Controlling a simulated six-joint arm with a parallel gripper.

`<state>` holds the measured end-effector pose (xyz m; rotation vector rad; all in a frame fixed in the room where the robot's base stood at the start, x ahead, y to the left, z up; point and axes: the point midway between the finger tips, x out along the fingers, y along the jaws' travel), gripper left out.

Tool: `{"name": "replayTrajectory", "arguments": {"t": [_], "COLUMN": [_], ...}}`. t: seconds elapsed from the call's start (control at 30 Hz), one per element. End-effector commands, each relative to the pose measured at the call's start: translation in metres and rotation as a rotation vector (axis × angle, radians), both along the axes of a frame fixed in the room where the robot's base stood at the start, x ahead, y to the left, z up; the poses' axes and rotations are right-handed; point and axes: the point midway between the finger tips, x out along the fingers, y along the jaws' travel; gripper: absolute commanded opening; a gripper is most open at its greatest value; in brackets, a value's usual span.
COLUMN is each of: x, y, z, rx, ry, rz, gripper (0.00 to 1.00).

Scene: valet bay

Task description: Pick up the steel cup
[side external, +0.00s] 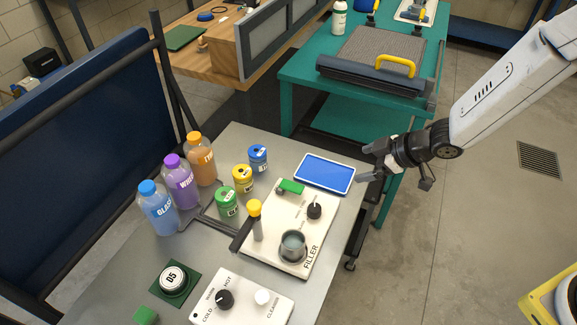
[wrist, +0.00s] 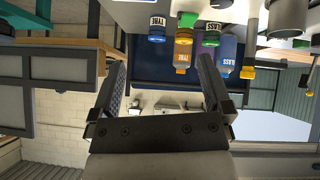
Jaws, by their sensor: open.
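The steel cup (side external: 293,245) is a small grey metal cup with an open top. It stands upright on the white filler panel (side external: 262,257), at its front end beside the FILLER lettering. My gripper (side external: 367,164) is above and to the right of the blue-screened tablet, well apart from the cup. In the wrist view my gripper (wrist: 162,62) has its two fingers spread with nothing between them. That view is upside down; a dark grey cylinder (wrist: 290,18) at its upper right edge may be the cup, partly cut off.
A yellow-topped lever (side external: 255,220) stands left of the cup, and a black knob (side external: 314,211) behind it. Green, yellow and blue tins (side external: 242,178) and several bottles (side external: 180,182) stand farther left. The tablet (side external: 325,173) lies behind the panel. A teal cart (side external: 300,70) is behind.

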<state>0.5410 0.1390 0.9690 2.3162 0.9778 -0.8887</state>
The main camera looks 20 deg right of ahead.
Motion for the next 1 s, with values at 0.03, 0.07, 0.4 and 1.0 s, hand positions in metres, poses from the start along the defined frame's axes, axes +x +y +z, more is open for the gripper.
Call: {"name": "replayTrajectory", "arguments": {"t": [0.03,0.07,0.4,1.0], "x": [-0.001,-0.002,-0.048,-0.077], "y": [0.015,0.024,0.107,0.135], "z": [-0.009,-0.013,-0.053,-0.068], "rx": [0.026,0.046,0.294,0.406], "ry": [-0.007,-0.013,-0.004,0.034], "rz": [0.068,0.112,0.564,0.724], "gripper": [1.0,1.0,1.0,1.0]}}
